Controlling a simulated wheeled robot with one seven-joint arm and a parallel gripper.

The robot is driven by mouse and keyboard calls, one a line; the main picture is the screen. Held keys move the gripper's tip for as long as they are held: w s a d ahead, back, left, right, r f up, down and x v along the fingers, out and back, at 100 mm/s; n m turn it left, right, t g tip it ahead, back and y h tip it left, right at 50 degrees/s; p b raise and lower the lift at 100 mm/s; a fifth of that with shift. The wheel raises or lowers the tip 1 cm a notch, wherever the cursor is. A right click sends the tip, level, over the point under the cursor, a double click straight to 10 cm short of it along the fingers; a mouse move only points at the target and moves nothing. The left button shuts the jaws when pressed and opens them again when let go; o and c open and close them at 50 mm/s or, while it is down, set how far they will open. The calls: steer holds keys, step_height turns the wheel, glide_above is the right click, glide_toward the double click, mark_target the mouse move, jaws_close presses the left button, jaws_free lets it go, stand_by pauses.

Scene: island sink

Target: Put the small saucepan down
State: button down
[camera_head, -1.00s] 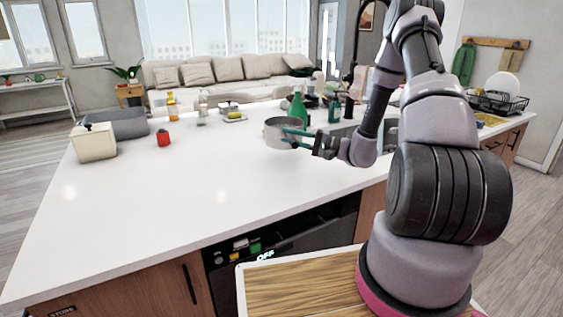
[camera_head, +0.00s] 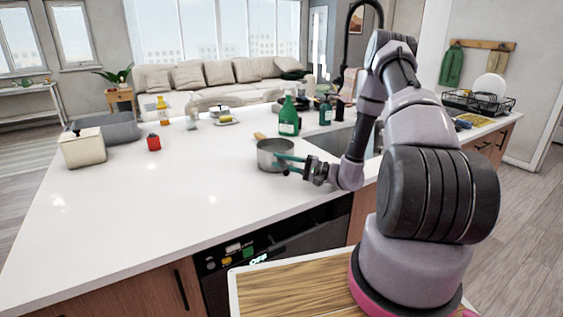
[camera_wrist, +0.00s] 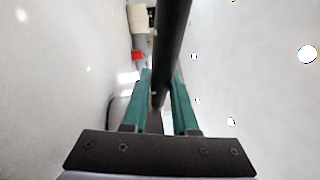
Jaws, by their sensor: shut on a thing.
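The small saucepan (camera_head: 272,158) is grey metal and upright at the front of the white counter, left of my gripper. In the wrist view, the fingers (camera_wrist: 160,105) close on either side of a dark bar that seems to be part of the pan. I cannot tell whether the pan's base touches the counter.
A green bottle (camera_head: 289,118) stands behind the pan, near the sink (camera_head: 335,142). The white counter (camera_head: 150,210) is clear in the front and middle.

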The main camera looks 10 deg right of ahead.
steer(key=c, duration=0.7)
jaws_free()
steer(key=shift+r, duration=0.15)
steer(key=v, duration=1.2)
steer(key=s+a+r+n+g+h, duration=0.3)
steer(key=s+a+r+g, duration=0.15)
steer(key=r, duration=0.45)
steer(key=s+a+r+n+g+h, duration=0.35)
steer(key=s+r+g, duration=0.2)
steer(key=r, duration=0.35)
steer(key=s+r+m+t+h, duration=0.1)
steer(key=s+r+t+h, duration=0.1)
steer(key=s+r+h, duration=0.1)
steer(key=s+d+r+m+t+h, duration=0.1)
steer(key=s+r+t+h, duration=0.2)
steer(key=s+r, duration=0.2)
steer(key=s+d+r+m+t+h, duration=0.1)
steer(key=s+r+t+h, duration=0.2)
steer(key=r, duration=0.5)
steer(key=shift+s+r+m, duration=0.25)
steer(key=shift+s+r, duration=0.1)
steer(key=shift+s, duration=0.25)
